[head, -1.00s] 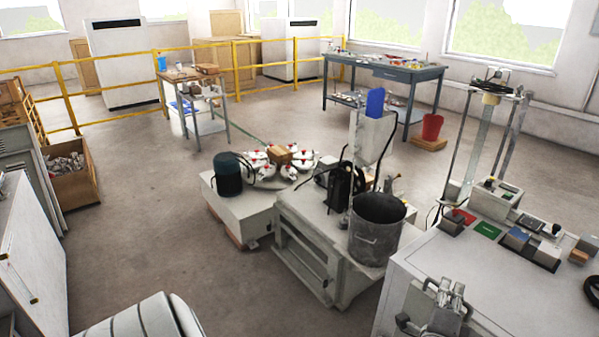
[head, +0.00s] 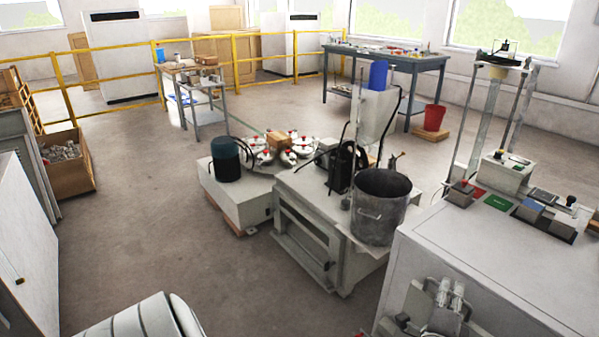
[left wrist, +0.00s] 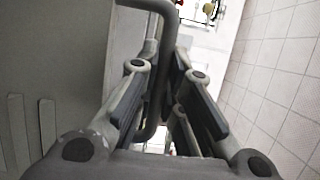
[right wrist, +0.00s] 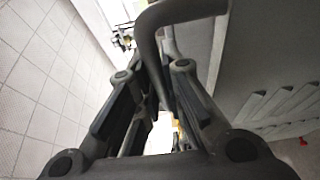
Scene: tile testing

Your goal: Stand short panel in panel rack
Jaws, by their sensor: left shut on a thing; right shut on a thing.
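My left gripper (head: 449,290) shows low at the right in the head view. In the left wrist view my left gripper (left wrist: 160,75) is shut around a grey bent bar (left wrist: 155,60). In the right wrist view my right gripper (right wrist: 160,78) is shut around a similar grey bent bar (right wrist: 155,45). What the bars belong to is mostly hidden. Pale strips (left wrist: 18,130) stand beside a grey surface at the left of the left wrist view. Similar strips (right wrist: 285,105) show at the right of the right wrist view. I cannot make out the short panel or panel rack for sure.
A white machine table (head: 430,245) fills the right. A metal bucket (head: 382,212) and a white machine (head: 345,270) stand in the middle. A white cabinet (head: 25,260) is at the left. Open floor (head: 150,220) lies between, with a yellow railing (head: 100,87) behind.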

